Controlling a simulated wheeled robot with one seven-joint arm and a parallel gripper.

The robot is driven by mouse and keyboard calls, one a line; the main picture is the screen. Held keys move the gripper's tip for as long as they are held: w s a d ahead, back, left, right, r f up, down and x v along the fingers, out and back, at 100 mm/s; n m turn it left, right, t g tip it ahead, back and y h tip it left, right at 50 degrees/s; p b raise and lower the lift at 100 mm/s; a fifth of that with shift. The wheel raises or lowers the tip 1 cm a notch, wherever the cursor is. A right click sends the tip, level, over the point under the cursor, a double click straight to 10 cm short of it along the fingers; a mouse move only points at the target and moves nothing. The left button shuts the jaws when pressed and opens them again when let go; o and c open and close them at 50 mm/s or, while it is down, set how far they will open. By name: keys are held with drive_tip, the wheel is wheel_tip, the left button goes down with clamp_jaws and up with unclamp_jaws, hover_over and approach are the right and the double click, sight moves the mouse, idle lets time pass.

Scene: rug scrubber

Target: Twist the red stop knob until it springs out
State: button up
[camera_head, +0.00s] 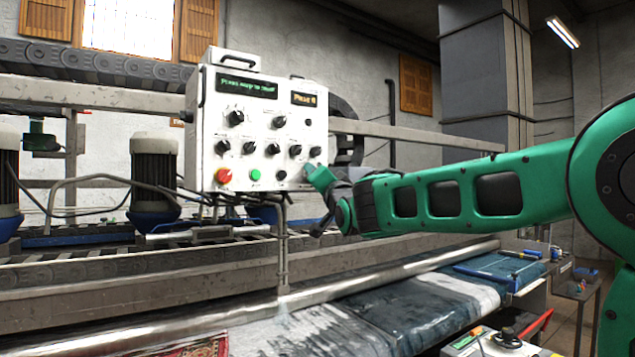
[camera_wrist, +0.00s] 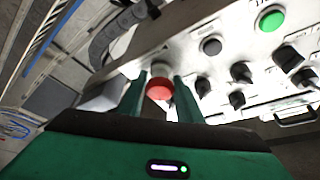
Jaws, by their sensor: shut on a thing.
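A white control box (camera_head: 207,110) carries several black knobs and a row of buttons along its lower edge. My gripper (camera_head: 314,172) is at the lower right corner of its front. In the wrist view my gripper (camera_wrist: 159,92) has its two green fingers on either side of a round red knob (camera_wrist: 159,88), shut on it. My gripper hides this knob in the head view. Another red knob (camera_head: 224,175) sits at the row's left end, apart from my gripper.
A green button (camera_head: 255,175) and a black button (camera_head: 281,174) lie between the left red knob and my gripper. Black knobs (camera_head: 295,151) are close above my gripper. A metal roller (camera_head: 380,265) and wet rugs (camera_head: 370,305) lie below. A pillar (camera_head: 475,75) stands behind.

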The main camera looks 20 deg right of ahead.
drive_tip(key=shift+d+m+g+h, duration=0.15)
drive_tip(key=shift+m+h, duration=0.25)
drive_tip(key=shift+m, duration=0.25)
drive_tip(key=shift+d+m+g+h, duration=0.15)
drive_tip(key=shift+m+h, duration=0.25)
drive_tip(key=shift+m, duration=0.25)
drive_tip(key=o, duration=1)
drive_tip(key=shift+w+f, duration=0.1)
drive_tip(key=shift+o, duration=0.2)
drive_tip(key=shift+a, duration=0.1)
drive_tip(key=shift+s, duration=0.4)
drive_tip(key=v, duration=1)
